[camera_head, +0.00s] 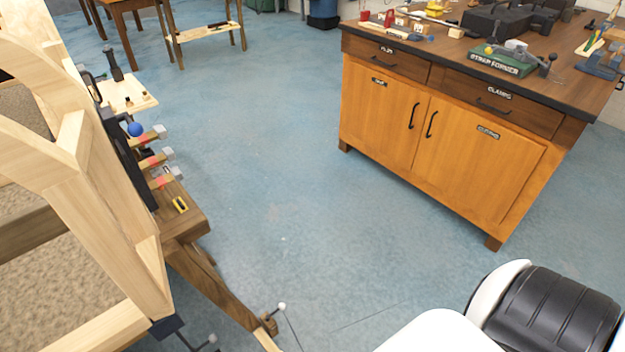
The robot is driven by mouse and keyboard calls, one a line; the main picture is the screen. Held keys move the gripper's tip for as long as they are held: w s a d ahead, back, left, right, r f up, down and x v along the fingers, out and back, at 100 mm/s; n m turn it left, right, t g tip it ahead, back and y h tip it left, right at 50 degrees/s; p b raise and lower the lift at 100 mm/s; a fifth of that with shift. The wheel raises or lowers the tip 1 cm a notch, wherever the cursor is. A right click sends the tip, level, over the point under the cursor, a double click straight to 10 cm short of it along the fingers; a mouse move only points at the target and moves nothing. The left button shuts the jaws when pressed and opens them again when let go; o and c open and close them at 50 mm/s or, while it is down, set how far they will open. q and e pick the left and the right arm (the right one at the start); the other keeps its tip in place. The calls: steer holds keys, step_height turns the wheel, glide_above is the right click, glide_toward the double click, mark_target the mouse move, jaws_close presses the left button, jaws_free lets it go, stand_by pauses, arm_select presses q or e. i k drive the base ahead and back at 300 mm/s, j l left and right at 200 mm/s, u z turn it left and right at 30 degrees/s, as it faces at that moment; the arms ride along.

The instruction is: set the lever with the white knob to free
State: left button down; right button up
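A small white ball knob (281,306) shows low in the head view, left of centre, beside the end of a wooden beam. A thin dark rod runs down from near it; the rod's lower part is cut off by the frame edge. A second, greyer ball (212,339) on a dark rod sits to its lower left. I cannot tell which is the task's lever, nor read any "free" marking. Neither of my grippers is in view.
A pale wooden frame (120,215) fills the left side. Beside it are a dark panel with a blue knob (135,129) and a brown wooden bench (188,212). An orange cabinet (380,115) with a cluttered top stands right. Blue floor between them is clear.

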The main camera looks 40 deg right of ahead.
mark_target(281, 306)
steer(key=z, duration=0.75)
steer(key=i+l+u, duration=0.1)
steer(key=u, duration=0.3)
steer(key=l+u, duration=0.2)
steer(key=u, duration=0.15)
steer(key=i+l+u, duration=0.1)
steer(key=u, duration=0.3)
steer(key=l+u, duration=0.35)
